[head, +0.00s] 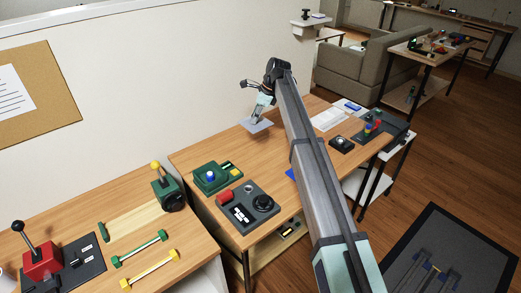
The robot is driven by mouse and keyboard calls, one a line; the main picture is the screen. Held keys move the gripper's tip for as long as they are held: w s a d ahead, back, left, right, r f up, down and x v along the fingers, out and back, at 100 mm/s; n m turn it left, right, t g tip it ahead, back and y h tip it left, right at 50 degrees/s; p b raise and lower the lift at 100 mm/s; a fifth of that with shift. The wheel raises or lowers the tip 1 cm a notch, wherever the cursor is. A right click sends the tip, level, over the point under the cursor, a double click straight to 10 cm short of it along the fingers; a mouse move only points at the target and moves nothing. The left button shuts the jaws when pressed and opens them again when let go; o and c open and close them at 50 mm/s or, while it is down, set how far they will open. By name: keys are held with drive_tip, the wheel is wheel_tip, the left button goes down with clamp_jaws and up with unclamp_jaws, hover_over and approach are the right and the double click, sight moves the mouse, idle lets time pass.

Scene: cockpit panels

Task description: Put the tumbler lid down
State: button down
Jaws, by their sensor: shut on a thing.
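My gripper (258,116) is at the far end of my arm, low over a small pale grey plate (264,127) at the back of the middle wooden table, near the wall. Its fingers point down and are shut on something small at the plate. I take this to be the tumbler lid, but it is too small and too covered by the fingers to make out. I cannot tell the angle of the lid or what lies under it.
A green box with a blue button (211,176) and a dark panel with a red button and black knob (249,207) stand at the table's front left. My arm crosses the table's middle. A dark panel with colored knobs (376,128) is at the right.

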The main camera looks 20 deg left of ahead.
sight(269, 124)
wheel_tip(269, 124, down, 17)
drive_tip(key=p, duration=0.4)
drive_tip(key=shift+s+f, duration=0.1)
drive_tip(key=shift+f, duration=0.2)
drive_tip(key=c, duration=0.9)
unclamp_jaws()
drive_tip(key=shift+o, duration=0.2)
drive_tip(key=shift+r, duration=0.15)
drive_tip(key=b+v, duration=0.3)
drive_tip(key=v, duration=0.9)
drive_tip(key=shift+r, duration=0.1)
drive_tip(key=shift+a, duration=0.1)
